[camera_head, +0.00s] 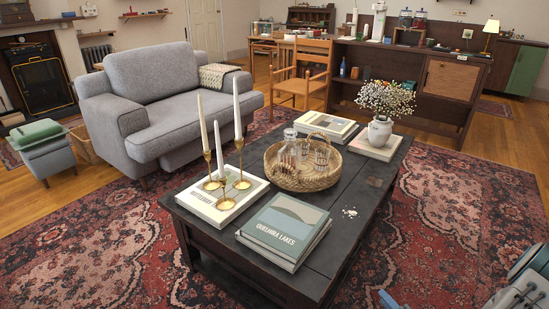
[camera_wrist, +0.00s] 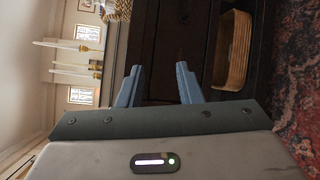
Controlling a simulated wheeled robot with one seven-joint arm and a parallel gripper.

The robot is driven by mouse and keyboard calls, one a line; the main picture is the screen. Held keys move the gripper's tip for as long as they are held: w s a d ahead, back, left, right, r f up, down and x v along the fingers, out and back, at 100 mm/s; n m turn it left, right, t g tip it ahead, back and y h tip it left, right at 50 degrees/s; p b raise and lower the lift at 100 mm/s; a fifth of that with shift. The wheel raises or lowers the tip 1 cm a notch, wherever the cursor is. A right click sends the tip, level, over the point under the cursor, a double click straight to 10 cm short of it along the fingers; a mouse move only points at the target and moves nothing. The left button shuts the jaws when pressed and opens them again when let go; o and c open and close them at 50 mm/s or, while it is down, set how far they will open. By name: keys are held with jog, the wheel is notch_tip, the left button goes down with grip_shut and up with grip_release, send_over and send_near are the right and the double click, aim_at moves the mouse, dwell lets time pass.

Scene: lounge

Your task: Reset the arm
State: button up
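My gripper (camera_wrist: 159,68) shows in the wrist view with its two blue-grey fingers spread apart and nothing between them. It faces the side of the dark coffee table (camera_wrist: 165,40), and that picture is turned on its side. In the head view, part of my arm (camera_head: 522,282) shows at the lower right corner. A small blue piece at the bottom edge there may be a fingertip. The coffee table (camera_head: 345,229) stands left of my arm in the head view. The rest of my arm is out of view.
On the table are brass candlesticks (camera_head: 223,183) with white candles, books (camera_head: 284,226), a round wicker tray (camera_head: 304,181) with glassware, and a flower vase (camera_head: 380,131). A wicker basket (camera_wrist: 231,50) sits low by the table. A grey armchair (camera_head: 165,95) stands behind. Rug lies clear right of the table.

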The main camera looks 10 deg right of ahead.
jog(key=s+a+r+n+g+y+p, duration=0.1)
jog(key=a+r+n+g+y+p, duration=0.1)
jog(key=a+r+n+g+p, duration=0.5)
jog(key=a+r+n+g+y+p, duration=0.25)
jog(key=a+r+n, duration=0.5)
jog(key=r, duration=0.65)
jog(key=s+a+r+n+g+y+p, duration=0.1)
jog(key=a+r+n+g+y+p, duration=0.3)
jog(key=r+n, duration=0.6)
jog(key=s+a+r+n+h+p, duration=0.1)
jog(key=s+r+n+h+p, duration=0.2)
jog(key=r+n, duration=0.4)
jog(key=s+a+r+n+h+p, duration=0.2)
jog(key=r+n+h+p, duration=0.3)
jog(key=r+n, duration=0.3)
jog(key=s+a+r+n+h+p, duration=0.1)
jog(key=s+r+n+h+p, duration=0.3)
jog(key=r, duration=0.9)
jog(key=n+p, duration=0.2)
jog(key=n, duration=0.1)
jog(key=shift+a+n+h+p, duration=0.3)
jog(key=shift+a+n+h, duration=0.05)
